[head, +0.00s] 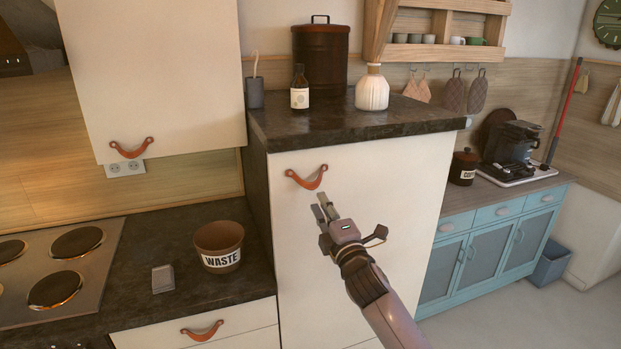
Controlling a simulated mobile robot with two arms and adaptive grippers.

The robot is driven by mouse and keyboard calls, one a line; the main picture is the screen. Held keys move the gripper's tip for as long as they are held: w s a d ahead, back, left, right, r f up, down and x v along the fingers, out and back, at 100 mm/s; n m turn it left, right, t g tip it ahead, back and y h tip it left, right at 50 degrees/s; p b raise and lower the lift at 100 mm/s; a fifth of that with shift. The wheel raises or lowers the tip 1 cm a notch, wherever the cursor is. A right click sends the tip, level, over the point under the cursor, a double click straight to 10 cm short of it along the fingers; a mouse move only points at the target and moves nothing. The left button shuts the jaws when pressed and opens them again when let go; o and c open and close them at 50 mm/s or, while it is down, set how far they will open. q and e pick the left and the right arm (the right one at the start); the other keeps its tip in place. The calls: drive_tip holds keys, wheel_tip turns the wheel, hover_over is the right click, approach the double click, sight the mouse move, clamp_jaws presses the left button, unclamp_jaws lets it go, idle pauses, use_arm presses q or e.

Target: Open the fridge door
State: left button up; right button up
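The fridge door (370,220) is a plain cream front under a dark stone top, in the middle of the head view. It looks closed. Its brown-orange leather pull (307,178) hangs in a curve near the upper left corner of the door, held by two studs. My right gripper (322,204) is in front of the door, just below and right of the pull in the picture. Its two fingers show close together, pointing up toward the pull. No contact with the pull is visible, and the gap between the fingers is unclear. My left gripper is not in view.
The dark top (350,127) above the door carries a canister (320,58), a bottle (299,90) and a white vase (372,90). At left are a waste pot (219,246), a hob (60,268) and an upper cabinet (155,75). Blue cabinets (490,250) stand right.

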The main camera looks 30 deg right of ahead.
sight(311, 184)
drive_tip(key=p+x, duration=0.2)
drive_tip(key=x, duration=0.7)
clamp_jaws()
idle(0.5)
